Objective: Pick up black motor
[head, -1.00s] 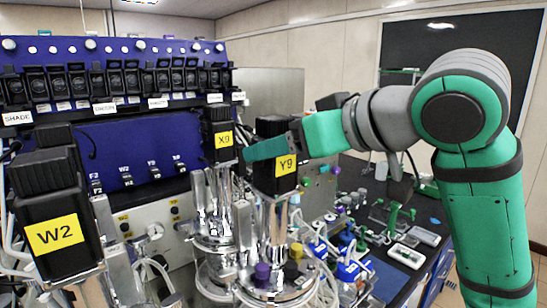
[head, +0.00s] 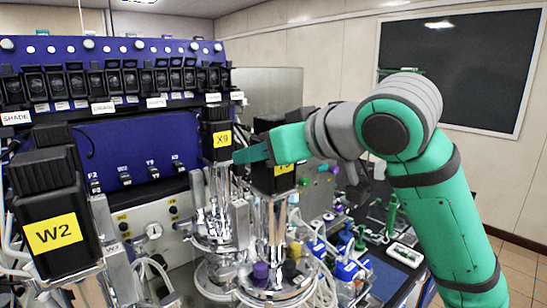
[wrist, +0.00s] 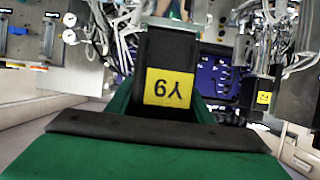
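A black motor with a yellow Y9 label (head: 272,178) stands upright on a metal and glass vessel in the middle of the head view. It also shows in the wrist view, its label (wrist: 169,87) upside down. My gripper (head: 258,150) reaches in from the right at the upper part of this motor, and one green finger covers part of its label. In the wrist view my gripper's green fingers (wrist: 163,100) lie on both sides of the motor and look open; contact cannot be told. Two more black motors, labelled X9 (head: 217,123) and W2 (head: 50,205), stand to the left.
A blue control panel (head: 115,150) with a row of black pump units (head: 120,82) stands behind the motors. Metal fittings, tubing and glass vessels crowd below.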

